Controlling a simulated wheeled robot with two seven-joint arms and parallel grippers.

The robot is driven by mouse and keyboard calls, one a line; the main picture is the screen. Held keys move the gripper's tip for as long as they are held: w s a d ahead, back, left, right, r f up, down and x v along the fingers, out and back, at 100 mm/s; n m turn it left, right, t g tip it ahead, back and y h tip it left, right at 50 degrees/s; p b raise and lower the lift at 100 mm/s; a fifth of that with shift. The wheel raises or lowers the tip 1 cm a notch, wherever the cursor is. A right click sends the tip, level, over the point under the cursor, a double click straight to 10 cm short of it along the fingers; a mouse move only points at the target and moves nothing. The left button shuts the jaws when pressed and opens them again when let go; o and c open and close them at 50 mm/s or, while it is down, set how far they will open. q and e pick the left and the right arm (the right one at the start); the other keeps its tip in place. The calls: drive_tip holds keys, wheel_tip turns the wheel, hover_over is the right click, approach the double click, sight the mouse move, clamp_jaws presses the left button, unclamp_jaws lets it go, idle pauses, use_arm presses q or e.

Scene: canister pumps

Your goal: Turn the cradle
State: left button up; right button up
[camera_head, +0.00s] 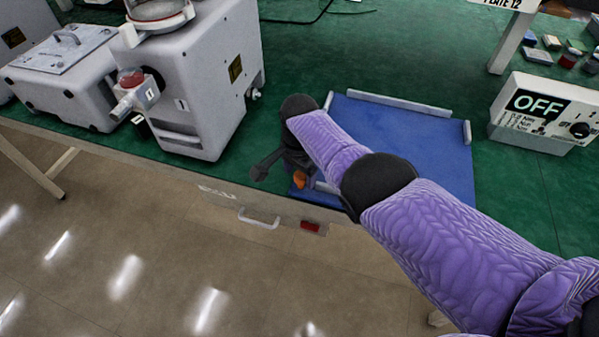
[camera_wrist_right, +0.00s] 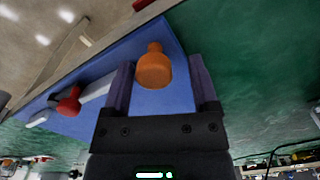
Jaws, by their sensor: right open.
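My right gripper (camera_head: 281,172) is open above the near-left corner of a blue board (camera_head: 440,160) with white rails. An orange knob (camera_head: 299,179) shows beside its fingers in the head view. In the right wrist view the same orange knob (camera_wrist_right: 153,70) appears between the two open fingers; whether they touch it cannot be told. I cannot tell which part is the cradle; my right arm hides much of the board. My left gripper is out of view.
A white pump unit (camera_head: 215,65) marked 1, with a red-topped fitting (camera_head: 131,78), stands left of the gripper. A white box reading OFF (camera_head: 543,112) stands to the right. A grey handle (camera_head: 259,219) is on the bench front.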

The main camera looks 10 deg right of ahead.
wheel_tip(320, 180, up, 8)
drive_tip(key=p, duration=0.4)
drive_tip(key=shift+r+p, duration=0.2)
drive_tip(key=shift+p, duration=0.1)
drive_tip(key=shift+s+f, duration=0.1)
drive_tip(key=shift+f, duration=0.05)
